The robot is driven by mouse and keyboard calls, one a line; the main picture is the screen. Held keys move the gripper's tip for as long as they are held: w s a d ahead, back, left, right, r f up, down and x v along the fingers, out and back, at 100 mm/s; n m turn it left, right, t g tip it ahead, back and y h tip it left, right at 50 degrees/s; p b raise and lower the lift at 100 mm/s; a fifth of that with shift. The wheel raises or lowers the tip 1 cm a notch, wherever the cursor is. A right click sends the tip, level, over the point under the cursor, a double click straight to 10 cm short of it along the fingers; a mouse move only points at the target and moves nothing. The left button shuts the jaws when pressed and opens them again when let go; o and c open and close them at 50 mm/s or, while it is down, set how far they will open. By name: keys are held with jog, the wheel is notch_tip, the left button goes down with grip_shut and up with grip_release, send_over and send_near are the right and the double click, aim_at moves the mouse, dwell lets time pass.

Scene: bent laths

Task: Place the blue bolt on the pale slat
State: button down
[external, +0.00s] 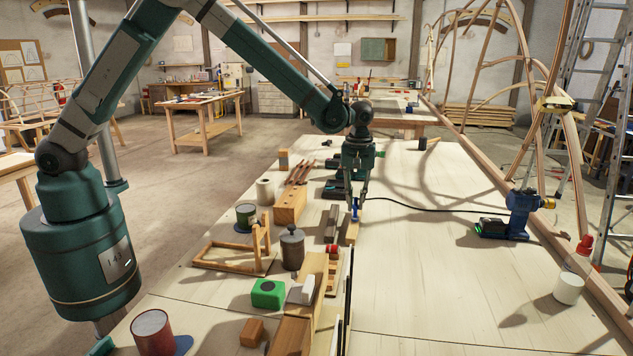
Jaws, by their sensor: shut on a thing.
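My gripper (356,203) points down over the middle of the workbench, shut on the small blue bolt (355,212). The bolt is upright between the fingertips, which partly hide it. A short pale slat (352,232) lies directly below and just in front of the bolt. From this view I cannot tell whether the bolt touches the slat or is slightly above it.
A dark grey-brown block (331,224) lies close to the left of the slat. A lidded grey pot (292,248), a wooden frame (225,258) and a green box (268,293) stand further left. A blue power tool (519,215) stands at right; the bench between is largely clear.

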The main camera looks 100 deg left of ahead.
jog(key=shift+f, duration=0.2)
jog(key=c, duration=2.3)
grip_release()
jog(key=shift+r, duration=0.1)
jog(key=shift+r, duration=0.1)
notch_tip(320, 180, up, 12)
jog(key=shift+r, duration=0.1)
